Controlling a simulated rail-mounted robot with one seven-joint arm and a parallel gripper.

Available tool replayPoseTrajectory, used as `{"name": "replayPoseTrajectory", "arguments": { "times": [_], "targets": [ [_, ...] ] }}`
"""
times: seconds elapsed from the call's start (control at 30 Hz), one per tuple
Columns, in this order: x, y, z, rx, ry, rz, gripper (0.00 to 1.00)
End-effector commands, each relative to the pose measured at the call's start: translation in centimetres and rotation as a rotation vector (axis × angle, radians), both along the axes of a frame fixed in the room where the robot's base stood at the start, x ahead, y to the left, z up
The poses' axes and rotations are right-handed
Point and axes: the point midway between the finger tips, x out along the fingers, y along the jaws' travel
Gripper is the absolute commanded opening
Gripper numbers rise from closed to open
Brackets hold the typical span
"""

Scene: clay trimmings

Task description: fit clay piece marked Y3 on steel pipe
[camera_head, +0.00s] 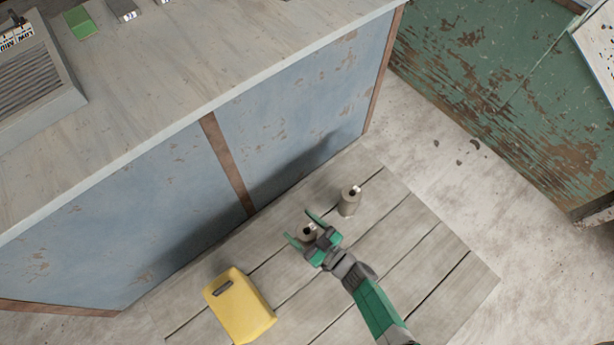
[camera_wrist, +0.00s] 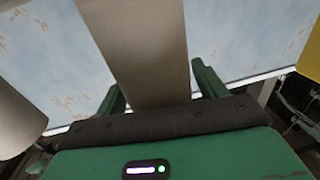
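Two grey-brown, round clay-coloured pieces stand on the low plank platform (camera_head: 385,235). One piece (camera_head: 307,231) is between the two green fingers of my gripper (camera_head: 301,227). The other piece (camera_head: 348,203) stands to its upper right, apart from the gripper. In the wrist view the near piece (camera_wrist: 140,50) runs between the fingers, and the other piece (camera_wrist: 15,122) is at the left edge. The fingers look spread around the near piece, contact unclear. I cannot make out a steel pipe.
A yellow container (camera_head: 240,305) stands left of my gripper on the platform. A worn green cabinet (camera_head: 490,80) is at upper right.

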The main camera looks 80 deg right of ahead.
Motion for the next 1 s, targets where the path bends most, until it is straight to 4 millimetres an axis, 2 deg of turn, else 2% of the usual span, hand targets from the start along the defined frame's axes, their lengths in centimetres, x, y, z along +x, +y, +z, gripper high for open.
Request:
{"name": "replayPoseTrajectory", "arguments": {
  "times": [0.03,0.07,0.33,0.67,1.0],
  "targets": [
    [0.0,0.0,0.0,0.000,0.000,0.000,0.60],
    [0.0,0.0,0.0,0.000,0.000,0.000,0.54],
    [0.0,0.0,0.0,-0.001,0.000,0.000,0.01],
    [0.1,0.0,0.5,-0.002,-0.002,0.001,0.00],
    [-0.2,0.3,4.2,-0.001,-0.001,0.002,0.00]
  ]
}}
